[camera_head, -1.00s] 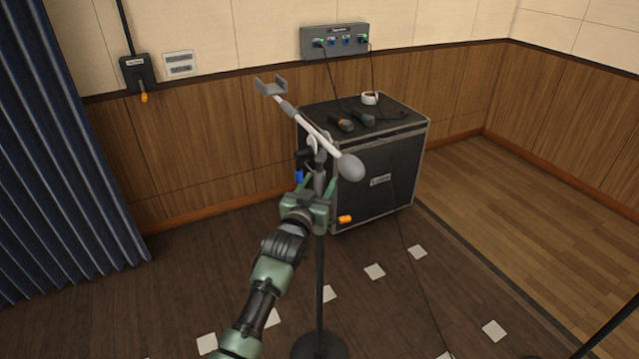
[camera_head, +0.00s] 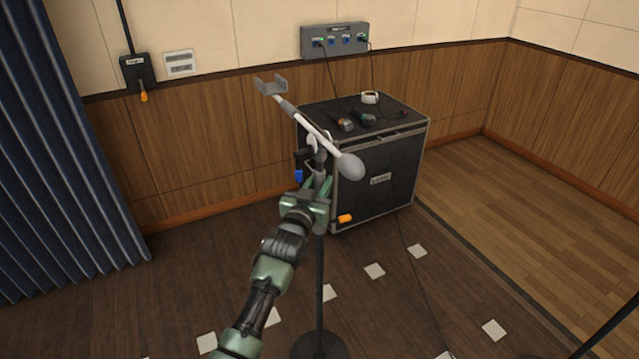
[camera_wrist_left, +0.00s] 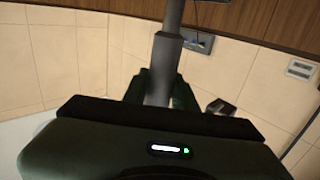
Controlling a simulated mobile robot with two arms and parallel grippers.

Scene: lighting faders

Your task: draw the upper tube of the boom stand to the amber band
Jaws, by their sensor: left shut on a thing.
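The boom stand has a dark round base (camera_head: 320,346), a dark lower pole (camera_head: 320,285) and a grey upper tube (camera_head: 320,178) under its head. A white boom (camera_head: 317,135) crosses the top, with a fork at its upper left end and a grey ball at its lower right end. My left gripper (camera_head: 318,188) is shut on the upper tube, below the boom. In the left wrist view the tube (camera_wrist_left: 168,45) runs between the fingers (camera_wrist_left: 161,88). An orange knob (camera_head: 345,219) and a blue knob (camera_head: 299,175) show beside the stand. I cannot make out an amber band. My right gripper is out of view.
A black amplifier case (camera_head: 378,180) stands close behind the stand, with microphones and a white tape roll (camera_head: 370,97) on top. Cables hang from a grey wall box (camera_head: 335,40). A blue curtain (camera_head: 60,170) hangs at the left. Open floor lies to the right.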

